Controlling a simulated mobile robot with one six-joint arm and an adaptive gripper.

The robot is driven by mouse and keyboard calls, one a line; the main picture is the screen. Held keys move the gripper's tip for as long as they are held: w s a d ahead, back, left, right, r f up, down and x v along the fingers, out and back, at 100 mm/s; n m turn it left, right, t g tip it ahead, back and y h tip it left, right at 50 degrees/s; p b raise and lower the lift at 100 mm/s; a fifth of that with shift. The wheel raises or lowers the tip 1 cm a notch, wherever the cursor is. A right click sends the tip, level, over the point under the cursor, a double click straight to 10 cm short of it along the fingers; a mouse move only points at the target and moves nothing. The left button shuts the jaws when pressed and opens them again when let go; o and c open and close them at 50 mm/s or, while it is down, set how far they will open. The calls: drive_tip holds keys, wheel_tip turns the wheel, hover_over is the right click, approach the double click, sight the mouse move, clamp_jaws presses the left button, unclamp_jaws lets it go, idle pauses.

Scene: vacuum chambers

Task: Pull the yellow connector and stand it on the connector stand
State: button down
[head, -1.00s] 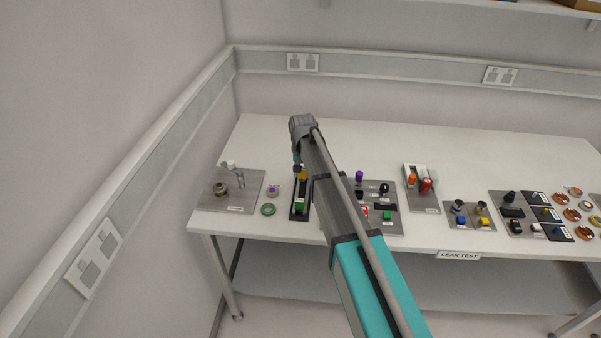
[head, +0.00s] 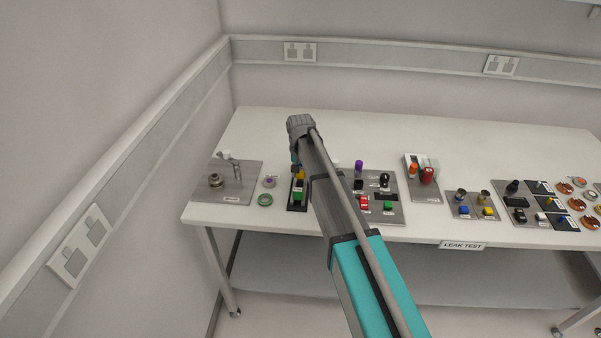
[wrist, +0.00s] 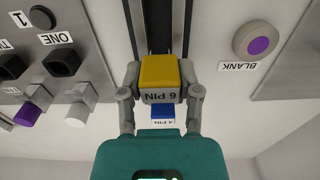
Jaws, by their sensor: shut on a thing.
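The yellow connector (wrist: 160,72), labelled 6 PIN, sits between the two fingers of my gripper (wrist: 160,88) in the wrist view. The fingers are shut on its sides. In the head view the yellow connector (head: 300,174) shows small beneath my wrist, over the far part of a narrow black stand (head: 291,206). The black stand's grooved strip (wrist: 153,30) also shows behind the connector in the wrist view. A blue connector (wrist: 162,111), labelled 4 PIN, shows just below the yellow one. A green connector (head: 298,196) is at the stand's near part. I cannot tell whether the yellow connector touches the stand.
A purple-centred blank (wrist: 259,44) lies beside the stand, and a green ring (head: 265,199) lies left of it. A metal plate with a fitting (head: 216,181) is farther left. A panel with sockets and plugs (head: 388,203) is right. The table's back (head: 400,130) is clear.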

drive_tip(key=shift+f+b, duration=0.7)
drive_tip(key=shift+f, duration=0.2)
drive_tip(key=shift+c, duration=1.1)
unclamp_jaws()
drive_tip(key=shift+s, duration=0.1)
